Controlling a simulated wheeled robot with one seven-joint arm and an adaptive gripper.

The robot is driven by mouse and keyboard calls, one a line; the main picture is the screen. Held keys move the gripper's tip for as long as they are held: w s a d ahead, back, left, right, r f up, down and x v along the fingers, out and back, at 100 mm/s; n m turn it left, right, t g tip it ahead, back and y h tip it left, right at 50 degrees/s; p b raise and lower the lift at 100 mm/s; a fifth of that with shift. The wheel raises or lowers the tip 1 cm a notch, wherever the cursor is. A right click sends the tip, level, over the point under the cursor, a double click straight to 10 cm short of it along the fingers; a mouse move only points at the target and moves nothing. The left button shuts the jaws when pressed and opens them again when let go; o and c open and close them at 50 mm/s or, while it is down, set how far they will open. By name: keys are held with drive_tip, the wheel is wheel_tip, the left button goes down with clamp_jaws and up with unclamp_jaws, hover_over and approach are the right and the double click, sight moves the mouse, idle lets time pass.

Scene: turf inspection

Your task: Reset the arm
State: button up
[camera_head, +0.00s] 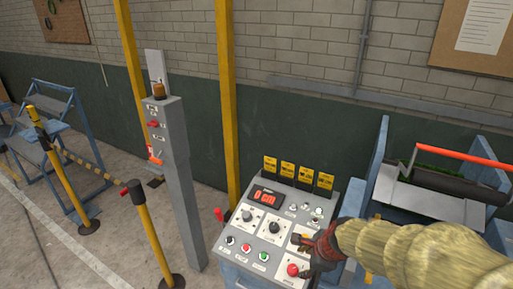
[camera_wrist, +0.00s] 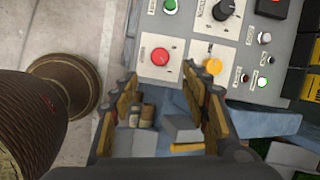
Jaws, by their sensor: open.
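My gripper (camera_head: 312,245) is at the end of my sleeve-covered arm, which reaches in from the right over the front right part of a grey control console (camera_head: 238,225). In the wrist view my gripper (camera_wrist: 165,88) is open, its two fingers wide apart with nothing held between them. A red button (camera_wrist: 160,57) and a yellow knob (camera_wrist: 212,66) on the console show just beyond the fingertips. I cannot tell whether a finger touches the console. The arm hides part of the console's right side in the head view.
The console has a red-digit display (camera_head: 266,197) and several yellow tags (camera_head: 288,170) along its back. A grey post (camera_head: 178,180) and a yellow-black barrier (camera_head: 85,165) stand left. A blue-framed machine with an orange bar (camera_head: 462,156) stands right. Open floor lies at lower left.

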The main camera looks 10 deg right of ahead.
drive_tip(key=s+a+r+n+b, duration=0.1)
drive_tip(key=s+r+n+b, duration=0.1)
drive_tip(key=s+r+n, duration=0.3)
drive_tip(key=s+a+r+n+h+b, duration=0.1)
drive_tip(key=s+r+n+b, duration=0.1)
drive_tip(key=s+r+n, duration=0.4)
drive_tip(key=s+n, duration=0.5)
drive_tip(key=n, duration=0.6)
drive_tip(key=shift+s+t+b, duration=0.15)
drive_tip(key=shift+t+b, duration=0.25)
